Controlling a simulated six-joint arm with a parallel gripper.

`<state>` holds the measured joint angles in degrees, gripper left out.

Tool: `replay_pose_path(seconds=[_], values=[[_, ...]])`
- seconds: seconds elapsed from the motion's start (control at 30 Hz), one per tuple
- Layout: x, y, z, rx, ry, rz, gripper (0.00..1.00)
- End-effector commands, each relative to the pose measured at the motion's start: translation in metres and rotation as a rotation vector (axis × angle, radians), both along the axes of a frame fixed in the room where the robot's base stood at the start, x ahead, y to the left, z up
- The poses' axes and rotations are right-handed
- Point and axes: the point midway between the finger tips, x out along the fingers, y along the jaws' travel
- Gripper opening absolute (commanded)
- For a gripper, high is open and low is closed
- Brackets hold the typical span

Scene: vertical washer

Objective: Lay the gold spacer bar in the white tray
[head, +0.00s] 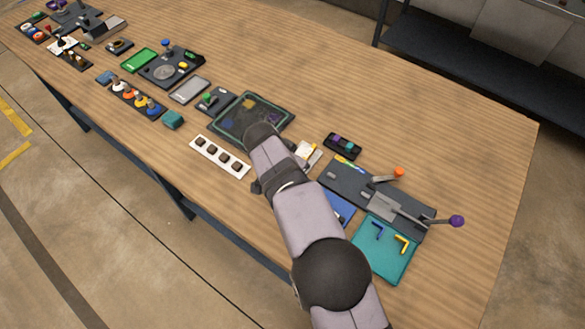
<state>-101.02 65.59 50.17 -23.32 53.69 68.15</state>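My arm reaches up the picture from the bottom right in the head view. Its dark far end (262,134) is over the near edge of a dark glassy panel (278,122). My gripper's fingers are hidden there, so I cannot tell whether they are open or hold anything. I cannot pick out the gold spacer bar with certainty; a small yellowish patch (249,103) shows on the dark panel.
A white strip with several dark squares (231,170) lies left of my arm. A dark fixture with levers (350,190) and a teal mat (385,262) with angled pieces are at the right. More devices crowd the table's far left. The table's right side (440,140) is clear.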

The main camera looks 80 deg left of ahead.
Motion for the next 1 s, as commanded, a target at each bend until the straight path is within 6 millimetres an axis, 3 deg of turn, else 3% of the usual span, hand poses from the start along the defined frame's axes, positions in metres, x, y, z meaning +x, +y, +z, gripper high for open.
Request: replay_pose_path(seconds=[0.23,0.33,0.5,0.6,1.0], values=[[0.0001,-0.0001,-0.0017,0.000,0.000,0.000,0.00],[-0.0001,-0.0002,-0.0014,-0.001,-0.001,0.000,0.28],[0.0003,-0.0004,-0.0016,-0.002,-0.001,-0.001,0.30],[0.0006,-0.0009,-0.0018,-0.003,-0.002,-0.002,0.44],[0.0038,-0.0026,-0.0032,-0.010,-0.006,-0.004,0.45]])
